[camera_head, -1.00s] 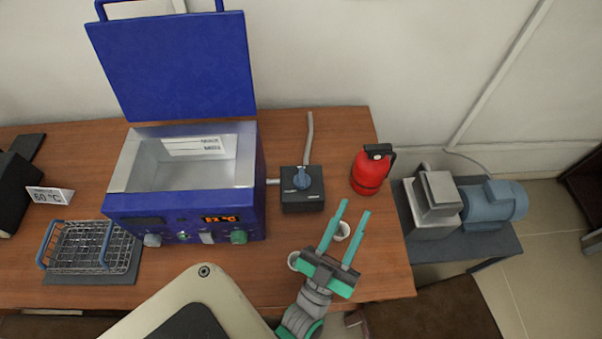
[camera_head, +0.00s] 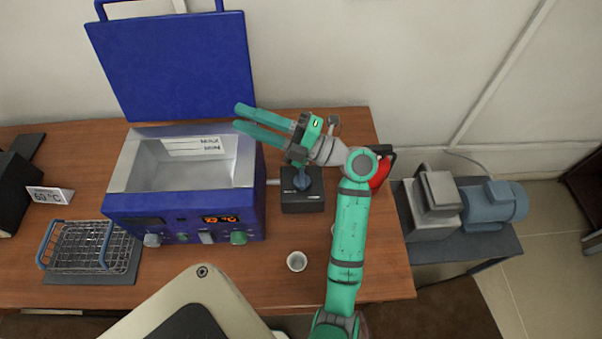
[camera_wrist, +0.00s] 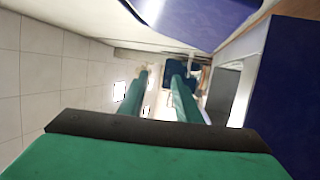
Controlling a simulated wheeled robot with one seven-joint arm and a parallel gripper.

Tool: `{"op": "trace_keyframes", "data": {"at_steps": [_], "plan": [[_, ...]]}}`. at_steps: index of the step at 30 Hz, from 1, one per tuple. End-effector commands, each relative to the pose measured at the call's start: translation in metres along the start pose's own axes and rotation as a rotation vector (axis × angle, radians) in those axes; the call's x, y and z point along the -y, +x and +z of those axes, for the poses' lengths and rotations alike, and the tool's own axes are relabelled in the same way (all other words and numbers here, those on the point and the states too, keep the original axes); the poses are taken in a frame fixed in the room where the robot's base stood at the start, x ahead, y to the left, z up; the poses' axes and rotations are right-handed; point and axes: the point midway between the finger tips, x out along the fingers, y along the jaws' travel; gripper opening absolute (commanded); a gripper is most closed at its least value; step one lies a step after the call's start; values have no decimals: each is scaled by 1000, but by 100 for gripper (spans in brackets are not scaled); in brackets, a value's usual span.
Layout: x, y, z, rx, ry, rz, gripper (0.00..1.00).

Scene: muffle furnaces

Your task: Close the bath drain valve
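The hand and wrist cover the area just behind the box. My gripper (camera_head: 243,117) is open and empty, raised above the table, with its fingers pointing left over the bath's back right corner, in front of the raised lid (camera_head: 175,65). In the wrist view the two green fingers (camera_wrist: 158,75) are spread apart with nothing between them. The valve cannot be made out there.
A red container (camera_head: 380,174) stands behind my arm, partly hidden. A white cup (camera_head: 297,261) stands near the table's front. A wire basket (camera_head: 92,248) and a 60 °C sign (camera_head: 50,196) are at left. A pump (camera_head: 490,203) stands beyond the table's right edge.

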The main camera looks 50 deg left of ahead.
Motion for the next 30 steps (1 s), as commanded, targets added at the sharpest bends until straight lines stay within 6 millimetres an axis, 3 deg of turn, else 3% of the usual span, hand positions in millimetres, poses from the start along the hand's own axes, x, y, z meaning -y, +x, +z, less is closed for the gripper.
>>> {"op": "trace_keyframes", "data": {"at_steps": [4, 8, 18, 23, 30], "plan": [[22, 4, 20, -47, -22, -272, 30], [40, -5, 40, -59, -32, -513, 30], [58, -69, 92, -1, -67, -1172, 30], [61, -100, 91, -23, -131, -1484, 30], [83, -126, 53, -203, -249, -1788, 30]]}}
